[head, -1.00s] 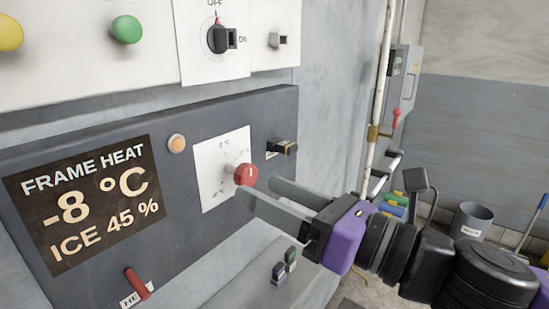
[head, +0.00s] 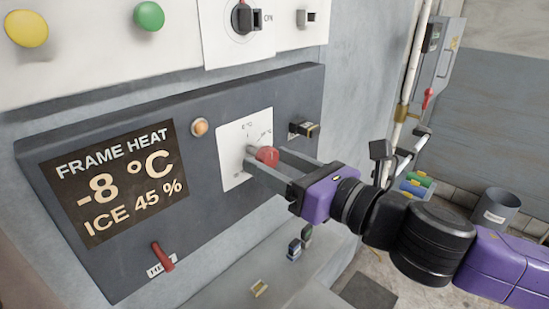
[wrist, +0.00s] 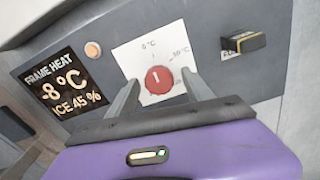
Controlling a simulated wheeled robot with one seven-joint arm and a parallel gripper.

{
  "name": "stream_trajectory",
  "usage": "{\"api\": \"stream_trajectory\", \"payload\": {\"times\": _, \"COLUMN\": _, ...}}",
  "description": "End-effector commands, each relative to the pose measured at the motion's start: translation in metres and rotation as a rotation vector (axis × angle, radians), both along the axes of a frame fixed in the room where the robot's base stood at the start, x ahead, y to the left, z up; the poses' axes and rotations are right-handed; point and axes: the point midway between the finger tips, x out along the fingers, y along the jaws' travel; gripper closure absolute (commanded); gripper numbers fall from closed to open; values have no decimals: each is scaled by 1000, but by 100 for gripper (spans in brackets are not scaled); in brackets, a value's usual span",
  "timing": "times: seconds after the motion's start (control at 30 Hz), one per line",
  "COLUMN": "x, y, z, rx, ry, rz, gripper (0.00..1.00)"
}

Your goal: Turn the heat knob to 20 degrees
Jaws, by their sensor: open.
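The red heat knob (head: 267,156) sits on a white dial plate (head: 232,142) on the dark panel. In the wrist view the knob (wrist: 159,80) shows a white pointer line aimed up, near the 0 °C mark. My gripper (head: 268,160) is open, with one finger on each side of the knob; whether either finger touches it I cannot tell. In the wrist view the fingers (wrist: 160,92) stand left and right of the knob, with gaps visible. The display (head: 115,182) reads FRAME HEAT, -8 °C, ICE 45 %.
An orange button (head: 200,127) is left of the dial, and a black switch with a yellow band (head: 304,129) is right of it. A red lever (head: 163,257) is below the display. Small connectors (head: 300,243) stand on the ledge below.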

Motion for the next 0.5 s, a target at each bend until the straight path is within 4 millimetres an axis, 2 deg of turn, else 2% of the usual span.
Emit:
{"api": "stream_trajectory", "payload": {"times": 0.17, "x": 0, "y": 0, "z": 0, "rx": 0, "ry": 0, "rz": 0, "gripper": 41}}
{"api": "stream_trajectory", "payload": {"times": 0.4, "x": 0, "y": 0, "z": 0, "rx": 2, "ry": 0, "rz": 1, "gripper": 86}}
{"api": "stream_trajectory", "payload": {"times": 0.47, "x": 0, "y": 0, "z": 0, "rx": 2, "ry": 0, "rz": 1, "gripper": 98}}
{"api": "stream_trajectory", "payload": {"times": 0.5, "x": 0, "y": 0, "z": 0, "rx": 2, "ry": 0, "rz": 1, "gripper": 100}}
